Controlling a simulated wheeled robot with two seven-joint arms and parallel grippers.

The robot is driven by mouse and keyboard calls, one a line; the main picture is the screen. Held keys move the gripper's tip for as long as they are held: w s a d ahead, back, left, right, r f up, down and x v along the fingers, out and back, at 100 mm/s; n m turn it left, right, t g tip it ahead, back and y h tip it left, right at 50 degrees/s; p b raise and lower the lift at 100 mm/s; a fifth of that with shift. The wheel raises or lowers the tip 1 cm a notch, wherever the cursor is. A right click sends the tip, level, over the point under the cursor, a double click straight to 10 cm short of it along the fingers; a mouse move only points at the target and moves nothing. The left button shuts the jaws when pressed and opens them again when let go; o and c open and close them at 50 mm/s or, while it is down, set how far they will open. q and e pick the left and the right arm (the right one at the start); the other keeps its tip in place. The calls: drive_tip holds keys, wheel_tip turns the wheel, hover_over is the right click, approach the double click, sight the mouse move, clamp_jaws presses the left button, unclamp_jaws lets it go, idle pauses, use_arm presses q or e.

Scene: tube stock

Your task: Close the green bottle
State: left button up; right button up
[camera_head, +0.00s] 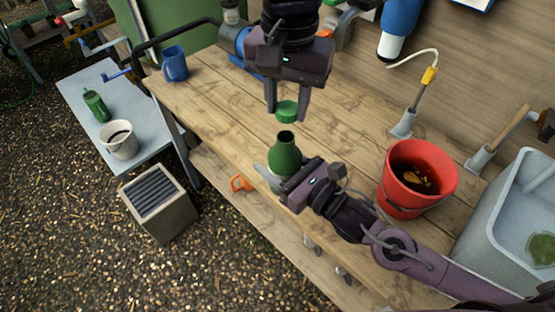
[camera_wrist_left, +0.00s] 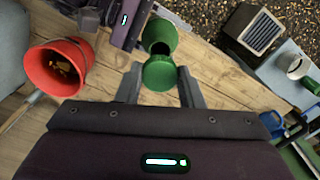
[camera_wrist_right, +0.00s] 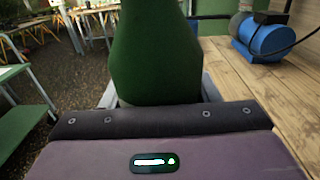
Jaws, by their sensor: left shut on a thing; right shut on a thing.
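The green bottle (camera_head: 284,155) stands upright with its dark mouth open at the top. My right gripper (camera_head: 277,172) is shut on the bottle's lower body; the bottle fills the right wrist view (camera_wrist_right: 155,55) between the fingers. The green cap (camera_head: 287,110) is held by my left gripper (camera_head: 287,108), shut on it. The cap is above the bottle mouth with a gap, apart from it. In the left wrist view the cap (camera_wrist_left: 159,74) is between the fingertips and the bottle (camera_wrist_left: 160,36) shows just beyond it.
A red bucket (camera_head: 411,195) stands on the wooden bench right of the bottle, near my right arm. A blue mug (camera_head: 175,66) is at the bench's left end. A grey basin (camera_head: 500,215) is far right. An orange-handled item (camera_head: 241,183) lies below, at the bench front.

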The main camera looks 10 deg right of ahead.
sight(285, 164)
use_arm(q)
drive_tip(key=shift+w+f, duration=0.1)
drive_tip(key=shift+f, duration=1.3)
drive_tip(key=shift+s+a, duration=0.1)
drive_tip(key=shift+s, duration=0.1)
drive_tip(key=shift+f, duration=0.15)
drive_tip(key=shift+f, duration=0.8)
drive_tip(key=shift+f, duration=0.55)
